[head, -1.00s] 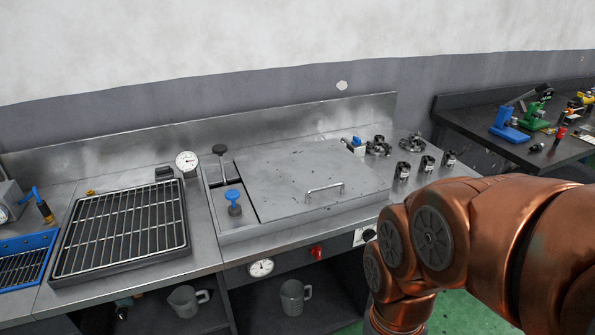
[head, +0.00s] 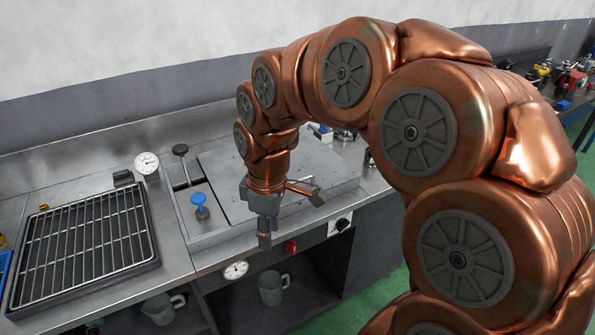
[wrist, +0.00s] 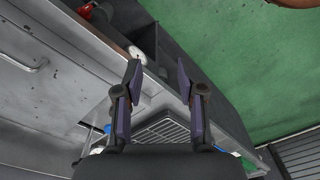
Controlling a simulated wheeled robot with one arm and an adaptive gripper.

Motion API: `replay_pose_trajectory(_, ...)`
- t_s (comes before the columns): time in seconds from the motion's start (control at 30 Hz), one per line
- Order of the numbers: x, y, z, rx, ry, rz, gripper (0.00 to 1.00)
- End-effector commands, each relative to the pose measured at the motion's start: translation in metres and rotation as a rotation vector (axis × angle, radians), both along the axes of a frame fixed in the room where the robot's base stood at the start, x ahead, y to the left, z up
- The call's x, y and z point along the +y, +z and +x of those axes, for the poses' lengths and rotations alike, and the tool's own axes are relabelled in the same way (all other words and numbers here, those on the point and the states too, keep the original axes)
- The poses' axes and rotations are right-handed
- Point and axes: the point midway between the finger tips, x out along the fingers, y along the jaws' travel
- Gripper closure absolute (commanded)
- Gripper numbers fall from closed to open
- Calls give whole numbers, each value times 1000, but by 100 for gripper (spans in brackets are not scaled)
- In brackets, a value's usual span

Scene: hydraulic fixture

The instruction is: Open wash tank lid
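The wash tank lid (head: 222,172) is a flat grey metal plate lying shut in the steel counter. Its bar handle (wrist: 27,62) shows at the left of the wrist view; in the head view my arm and gripper largely hide it. My gripper (head: 264,238) points down at the counter's front edge, in front of the lid and apart from it. In the wrist view my gripper (wrist: 158,68) has its two dark fingers spread, with nothing between them.
A blue-topped knob (head: 199,200) stands left of the lid. A black grate (head: 84,250) lies further left, with a gauge (head: 147,163) behind it. A red knob (head: 291,246) and a dial (head: 236,270) sit on the front panel. Jugs (head: 272,288) stand below.

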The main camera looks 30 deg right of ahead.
Motion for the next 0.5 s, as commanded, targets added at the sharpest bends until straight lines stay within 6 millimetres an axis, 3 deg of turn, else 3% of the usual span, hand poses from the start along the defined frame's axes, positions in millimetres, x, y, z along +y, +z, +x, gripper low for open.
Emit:
replay_pose_trajectory(0.03, -10, 5, 19, -15, 58, 5, 61)
replay_pose_trajectory(0.2, -50, 13, 78, -87, 269, -2, 61)
replay_pose_trajectory(0.5, -145, 7, 154, -167, 571, -71, 61)
